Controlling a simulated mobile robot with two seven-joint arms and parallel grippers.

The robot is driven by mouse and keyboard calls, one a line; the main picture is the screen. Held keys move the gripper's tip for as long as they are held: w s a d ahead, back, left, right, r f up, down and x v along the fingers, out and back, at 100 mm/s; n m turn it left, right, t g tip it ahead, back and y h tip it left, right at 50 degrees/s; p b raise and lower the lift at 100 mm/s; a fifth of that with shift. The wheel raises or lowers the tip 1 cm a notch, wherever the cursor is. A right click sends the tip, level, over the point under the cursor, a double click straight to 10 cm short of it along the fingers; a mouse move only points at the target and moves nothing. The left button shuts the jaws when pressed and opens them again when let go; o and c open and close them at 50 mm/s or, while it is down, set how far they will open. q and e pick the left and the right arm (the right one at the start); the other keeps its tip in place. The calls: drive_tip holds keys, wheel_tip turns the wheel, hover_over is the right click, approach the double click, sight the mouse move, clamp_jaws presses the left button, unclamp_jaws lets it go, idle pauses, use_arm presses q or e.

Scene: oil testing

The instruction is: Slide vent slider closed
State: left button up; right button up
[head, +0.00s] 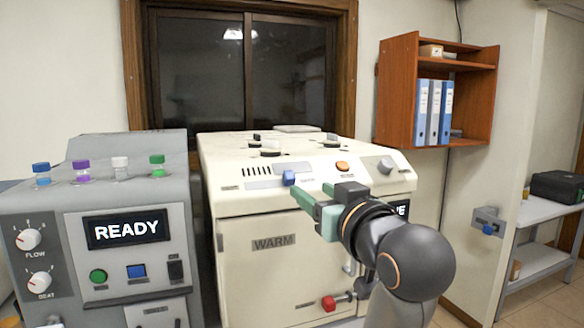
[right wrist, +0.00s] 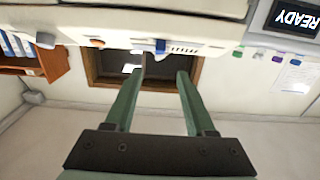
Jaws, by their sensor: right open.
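The vent slider is a small blue knob (head: 289,178) on the sloped top panel of the cream WARM machine (head: 240,207), just right of a row of dark vent slots (head: 258,171). In the right wrist view, which looks upside down, the blue knob (right wrist: 160,46) shows between and beyond the fingertips. My right gripper (head: 311,192) has green fingers and is open, just in front and to the right of the knob. I see nothing between its fingers (right wrist: 160,74). Whether a finger touches the knob I cannot tell. My left gripper is not in view.
An orange button (head: 342,166) and a grey dial (head: 385,166) sit right of the slider. A red knob (head: 328,303) is low on the front. The grey READY machine (head: 50,200) with capped vials stands left. A wall shelf (head: 400,90) hangs right.

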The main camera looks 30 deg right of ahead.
sight(290, 176)
drive_tip(key=p+x, duration=0.6)
drive_tip(key=x, duration=0.3)
drive_tip(key=shift+p+x, duration=0.4)
drive_tip(key=shift+x, duration=0.6)
drive_tip(key=shift+c, duration=0.2)
clamp_jaws()
idle(0.5)
